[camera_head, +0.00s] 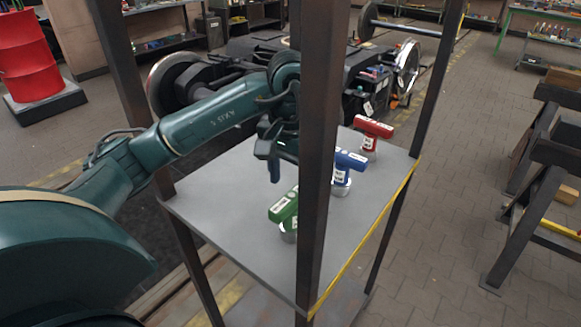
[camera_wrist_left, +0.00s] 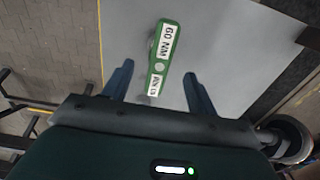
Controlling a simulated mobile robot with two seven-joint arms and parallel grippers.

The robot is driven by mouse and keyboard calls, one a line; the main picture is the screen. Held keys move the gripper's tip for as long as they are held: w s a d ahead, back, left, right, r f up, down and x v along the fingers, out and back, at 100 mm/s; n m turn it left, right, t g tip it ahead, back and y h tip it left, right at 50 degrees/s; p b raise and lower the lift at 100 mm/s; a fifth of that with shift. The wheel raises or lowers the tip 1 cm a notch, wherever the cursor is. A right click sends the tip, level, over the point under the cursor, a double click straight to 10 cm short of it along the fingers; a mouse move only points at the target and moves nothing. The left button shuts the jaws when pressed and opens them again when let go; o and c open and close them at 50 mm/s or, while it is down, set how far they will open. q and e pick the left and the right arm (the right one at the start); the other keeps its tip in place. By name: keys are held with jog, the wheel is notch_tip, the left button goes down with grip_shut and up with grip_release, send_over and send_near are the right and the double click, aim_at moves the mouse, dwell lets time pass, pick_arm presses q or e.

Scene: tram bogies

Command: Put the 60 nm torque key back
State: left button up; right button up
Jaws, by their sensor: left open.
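The green torque key (camera_head: 284,207) stands on the grey shelf (camera_head: 225,190), on a silver base, partly hidden by a dark post in the head view. In the left wrist view, the green key (camera_wrist_left: 158,68) shows a white label reading 60 NM. My left gripper (camera_head: 268,168) is open and empty, above and behind the green key. In the left wrist view, the fingers (camera_wrist_left: 160,84) spread to either side of the key's lower end, with gaps on both sides; I cannot tell the height between them. My right gripper is not in view.
A blue key (camera_head: 349,160) and a red key (camera_head: 372,127) stand in line on the same shelf. Dark upright posts (camera_head: 320,150) frame the shelf, one crossing close in front. The shelf's left part is clear. A bogie (camera_head: 385,75) stands behind.

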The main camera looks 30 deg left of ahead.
pick_arm(q)
jog(key=shift+r, duration=1.5)
